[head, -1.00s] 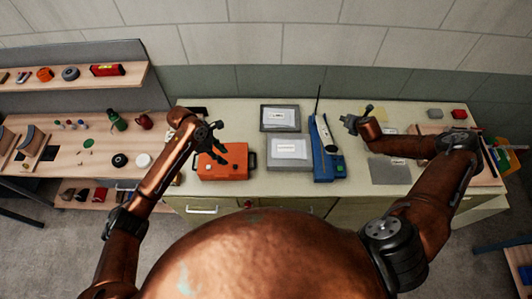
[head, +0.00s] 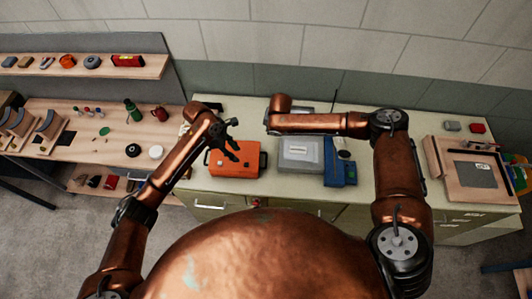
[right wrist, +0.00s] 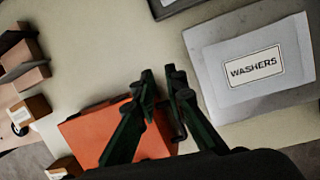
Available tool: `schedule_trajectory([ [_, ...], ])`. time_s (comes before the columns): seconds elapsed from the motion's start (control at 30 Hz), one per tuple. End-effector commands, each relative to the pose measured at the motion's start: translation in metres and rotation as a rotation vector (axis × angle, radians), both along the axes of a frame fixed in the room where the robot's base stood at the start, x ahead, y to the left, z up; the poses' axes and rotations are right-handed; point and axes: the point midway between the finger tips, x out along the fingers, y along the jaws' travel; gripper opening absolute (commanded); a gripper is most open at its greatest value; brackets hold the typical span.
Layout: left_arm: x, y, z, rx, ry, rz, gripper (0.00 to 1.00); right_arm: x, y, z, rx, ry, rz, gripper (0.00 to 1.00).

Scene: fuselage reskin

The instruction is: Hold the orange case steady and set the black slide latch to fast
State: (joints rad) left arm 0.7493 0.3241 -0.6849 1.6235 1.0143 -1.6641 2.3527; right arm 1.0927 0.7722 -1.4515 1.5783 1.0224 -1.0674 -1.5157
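The orange case (head: 222,165) lies on the bench top, with a dark handle at its right side. It also fills the lower middle of the right wrist view (right wrist: 90,136). My left gripper (head: 233,141) is over the case's back part, fingers spread and empty; I cannot tell whether it touches. My right gripper (right wrist: 160,77) has a narrow gap between its fingertips and holds nothing visible. In the right wrist view its fingers cross in front of the case near the dark handle. The black slide latch cannot be made out in either view.
The grey washers box (right wrist: 257,68) stands just right of the case. A wooden tray (head: 454,185) is at the bench's right end. Shelves with small parts (head: 90,73) are at left.

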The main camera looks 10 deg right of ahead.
Motion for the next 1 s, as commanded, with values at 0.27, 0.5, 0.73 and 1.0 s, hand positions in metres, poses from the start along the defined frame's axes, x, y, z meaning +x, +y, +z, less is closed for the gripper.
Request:
schedule_trajectory([
  [0.27,0.000,0.000,0.000,0.000,0.000,0.000,0.29,-0.077,0.045,-0.022,-0.037,0.238,0.139,0.12],
  [0.5,0.000,0.000,0.000,0.000,0.000,0.000,0.29,-0.091,0.050,-0.037,-0.043,0.279,0.163,0.12],
  [0.73,0.000,0.000,0.000,0.000,0.000,0.000,0.29,-0.090,0.050,-0.072,-0.043,0.279,0.161,0.12],
  [1.0,0.000,0.000,0.000,0.000,0.000,0.000,0.29,-0.089,0.049,-0.099,-0.043,0.275,0.160,0.12],
])
